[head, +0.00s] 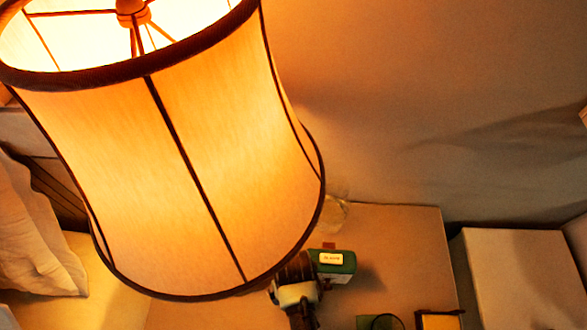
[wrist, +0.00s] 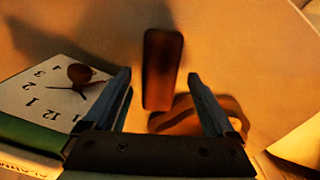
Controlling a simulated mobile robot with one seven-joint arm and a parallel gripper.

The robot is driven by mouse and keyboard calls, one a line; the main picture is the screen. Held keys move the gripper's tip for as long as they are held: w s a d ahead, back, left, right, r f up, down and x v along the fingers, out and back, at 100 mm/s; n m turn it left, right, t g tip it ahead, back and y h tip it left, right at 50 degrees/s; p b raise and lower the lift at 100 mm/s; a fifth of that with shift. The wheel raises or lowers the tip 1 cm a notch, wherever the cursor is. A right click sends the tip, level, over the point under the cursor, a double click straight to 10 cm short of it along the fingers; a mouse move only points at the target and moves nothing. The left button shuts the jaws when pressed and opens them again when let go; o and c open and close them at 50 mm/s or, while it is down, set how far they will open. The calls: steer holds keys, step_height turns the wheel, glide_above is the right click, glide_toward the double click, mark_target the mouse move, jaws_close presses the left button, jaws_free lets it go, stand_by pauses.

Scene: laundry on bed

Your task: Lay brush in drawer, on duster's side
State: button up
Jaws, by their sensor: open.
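My gripper (wrist: 158,76) is open, with its two fingers apart in the wrist view. A dark reddish-brown oblong piece (wrist: 162,60), which may be the brush, shows upright in the picture between the fingertips. A second brown, curved piece (wrist: 178,120) shows below it and passes behind the right finger; I cannot tell whether they are one object. Neither piece is visibly gripped. In the head view my gripper (head: 297,290) is over the tan tabletop (head: 400,250), beside the lampshade. I cannot make out the drawer or the duster.
A large lit lampshade (head: 190,150) hides much of the head view. A green-sided clock (wrist: 45,100) lies close left of my fingers. A green box (head: 333,262) is beside my gripper. A yellow box (head: 440,321) is at the front edge; a pale block (head: 520,270) stands right.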

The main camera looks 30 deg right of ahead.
steer(key=shift+c, duration=0.3)
jaws_close()
steer(key=shift+r, duration=0.1)
